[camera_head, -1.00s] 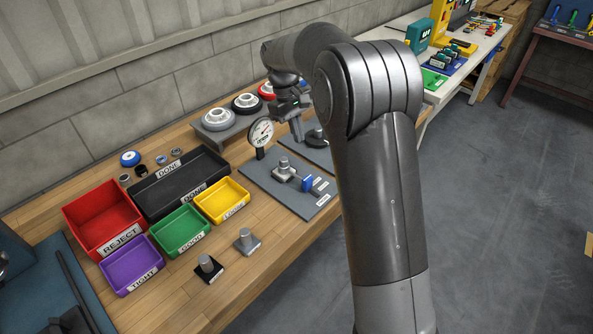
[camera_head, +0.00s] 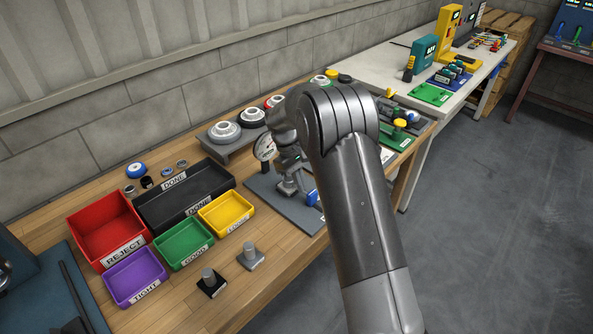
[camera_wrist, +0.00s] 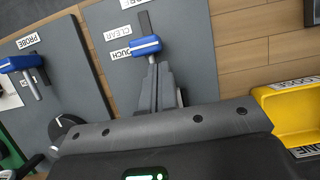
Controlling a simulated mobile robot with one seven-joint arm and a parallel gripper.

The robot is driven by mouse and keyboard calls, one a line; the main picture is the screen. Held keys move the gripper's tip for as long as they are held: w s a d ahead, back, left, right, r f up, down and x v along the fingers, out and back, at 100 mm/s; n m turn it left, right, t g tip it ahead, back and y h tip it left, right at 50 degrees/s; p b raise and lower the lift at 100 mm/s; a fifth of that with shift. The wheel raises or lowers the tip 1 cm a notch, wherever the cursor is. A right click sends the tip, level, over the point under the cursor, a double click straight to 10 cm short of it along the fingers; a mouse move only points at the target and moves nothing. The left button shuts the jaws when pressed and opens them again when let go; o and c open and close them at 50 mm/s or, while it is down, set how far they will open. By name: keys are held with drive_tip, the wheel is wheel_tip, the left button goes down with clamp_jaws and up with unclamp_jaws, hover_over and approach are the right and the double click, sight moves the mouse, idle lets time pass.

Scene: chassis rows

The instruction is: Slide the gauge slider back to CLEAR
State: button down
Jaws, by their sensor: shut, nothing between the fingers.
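The blue gauge slider (camera_head: 313,198) shows on the grey plate (camera_head: 272,205) on the wooden bench, partly hidden by my arm. In the wrist view the blue slider (camera_wrist: 147,46) sits level with the TOUCH label (camera_wrist: 117,53), on a dark track. The CLEAR label (camera_wrist: 118,32) lies just above it in that picture. The white gauge dial (camera_head: 264,147) stands behind the plate. My gripper (camera_head: 290,190) is shut and empty, low over the plate. In the wrist view its fingers (camera_wrist: 155,72) point at the slider from below; whether they touch it I cannot tell.
A second grey plate with a PROBE label (camera_wrist: 204,55) and its own blue part (camera_wrist: 20,62) lies to the left in the wrist view. A yellow bin (camera_head: 227,214), a black DONE tray (camera_head: 207,172) and two small posts stand left of the gauge plate.

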drive_tip(key=shift+s+d+f, duration=0.2)
drive_tip(key=shift+f, duration=0.4)
